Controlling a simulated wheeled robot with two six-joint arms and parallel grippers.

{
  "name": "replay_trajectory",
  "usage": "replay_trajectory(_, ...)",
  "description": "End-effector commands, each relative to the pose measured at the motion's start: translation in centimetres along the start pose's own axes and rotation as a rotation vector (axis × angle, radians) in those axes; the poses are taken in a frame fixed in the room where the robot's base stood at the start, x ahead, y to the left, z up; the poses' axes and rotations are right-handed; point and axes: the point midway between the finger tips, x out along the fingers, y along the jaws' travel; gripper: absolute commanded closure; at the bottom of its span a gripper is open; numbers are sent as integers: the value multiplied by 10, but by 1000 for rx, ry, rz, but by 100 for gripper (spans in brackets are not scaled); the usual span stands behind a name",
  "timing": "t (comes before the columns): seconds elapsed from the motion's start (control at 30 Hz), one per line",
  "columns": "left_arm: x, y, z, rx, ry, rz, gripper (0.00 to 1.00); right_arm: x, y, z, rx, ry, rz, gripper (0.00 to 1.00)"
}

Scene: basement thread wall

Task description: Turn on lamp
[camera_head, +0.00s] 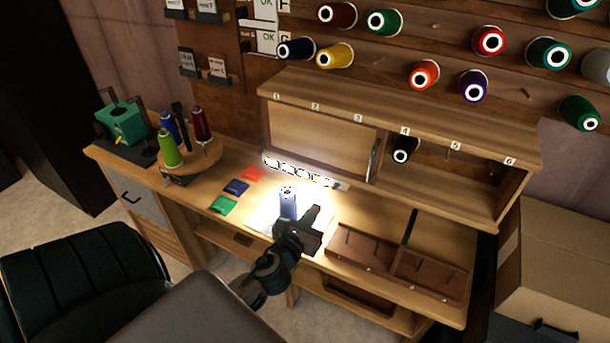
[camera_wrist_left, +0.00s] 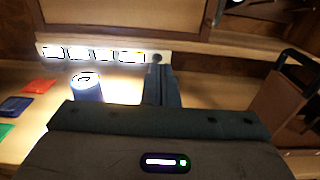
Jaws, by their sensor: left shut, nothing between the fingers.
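The lamp (camera_head: 300,171) is a pale strip with several glowing panels, set along the back of the desk under the shelf. It is lit and throws bright light on the desk top. In the left wrist view the lamp strip (camera_wrist_left: 105,54) has a dark round button at its right end. My left gripper (camera_head: 313,212) is shut and empty over the lit patch, in front of the strip's right part. In the left wrist view its fingers (camera_wrist_left: 161,72) point at the strip's button end; whether they touch it I cannot tell. My right gripper is not in view.
A blue spool (camera_head: 288,205) stands upright just left of my left gripper. Red, blue and green cards (camera_head: 236,187) lie further left. A brown divided tray (camera_head: 400,265) lies to the right. The shelf (camera_head: 400,120) overhangs the desk's back. A black chair (camera_head: 80,280) stands in front.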

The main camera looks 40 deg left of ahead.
Motion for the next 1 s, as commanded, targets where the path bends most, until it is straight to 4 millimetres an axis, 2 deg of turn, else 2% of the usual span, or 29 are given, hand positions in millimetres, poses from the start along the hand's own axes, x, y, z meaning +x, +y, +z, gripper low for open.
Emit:
replay_trajectory(0.13,-23,0,20,2,0,-2,100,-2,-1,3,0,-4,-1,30)
replay_trajectory(0.33,-39,0,35,2,-1,0,100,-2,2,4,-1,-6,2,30)
replay_trajectory(1.0,-41,0,38,0,0,1,100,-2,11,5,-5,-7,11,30)
